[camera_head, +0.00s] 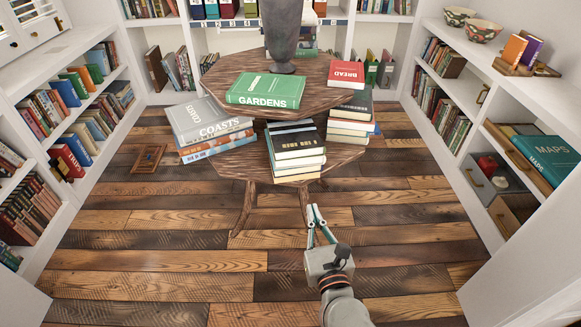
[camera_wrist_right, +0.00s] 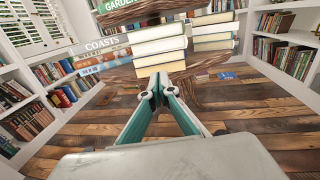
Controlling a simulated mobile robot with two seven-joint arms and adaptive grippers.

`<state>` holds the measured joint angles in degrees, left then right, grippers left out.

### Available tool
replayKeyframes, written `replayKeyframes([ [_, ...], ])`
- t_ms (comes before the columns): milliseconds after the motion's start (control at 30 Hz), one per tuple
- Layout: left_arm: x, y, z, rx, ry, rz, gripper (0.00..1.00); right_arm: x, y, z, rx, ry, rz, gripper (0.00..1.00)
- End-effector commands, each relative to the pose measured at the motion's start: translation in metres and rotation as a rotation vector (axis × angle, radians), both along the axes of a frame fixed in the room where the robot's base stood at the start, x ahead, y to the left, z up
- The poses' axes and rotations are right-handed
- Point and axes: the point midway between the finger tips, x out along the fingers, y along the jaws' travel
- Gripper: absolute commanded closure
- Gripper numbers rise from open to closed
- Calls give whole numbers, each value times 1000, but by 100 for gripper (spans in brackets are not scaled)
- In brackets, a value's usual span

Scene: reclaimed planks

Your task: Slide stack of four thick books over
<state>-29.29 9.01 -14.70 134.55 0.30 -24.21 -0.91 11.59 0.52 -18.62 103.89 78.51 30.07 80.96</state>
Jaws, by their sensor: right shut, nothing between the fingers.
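The stack of thick books (camera_head: 297,150), with a dark cover on top and pale page edges, stands at the front of the table's lower tier. Its page edges also show in the right wrist view (camera_wrist_right: 160,47), straight beyond my fingers. My right gripper (camera_head: 313,208) has teal fingers and is shut and empty, just in front of and below the stack. In the right wrist view its fingertips (camera_wrist_right: 158,82) come close to the bottom book; I cannot tell whether they touch. My left gripper is not in view.
The round two-tier wooden table (camera_head: 222,168) also holds a "COASTS" stack (camera_head: 213,125) on the left and another stack (camera_head: 349,125) on the right. A green "GARDENS" book (camera_head: 265,90) and grey vase (camera_head: 282,40) are on top. A small wooden item (camera_head: 148,158) lies on the floor.

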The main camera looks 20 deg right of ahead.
Motion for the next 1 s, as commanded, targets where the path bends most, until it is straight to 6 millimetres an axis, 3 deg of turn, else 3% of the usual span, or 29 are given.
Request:
replayKeyframes([
  [267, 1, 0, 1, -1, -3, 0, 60, 26, -4, 2, 25, -4, -6, 100],
  [700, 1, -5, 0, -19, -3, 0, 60, 108, -15, -2, 19, -1, -4, 100],
  [1000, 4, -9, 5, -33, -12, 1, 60, 137, -19, -2, 20, 0, -4, 100],
])
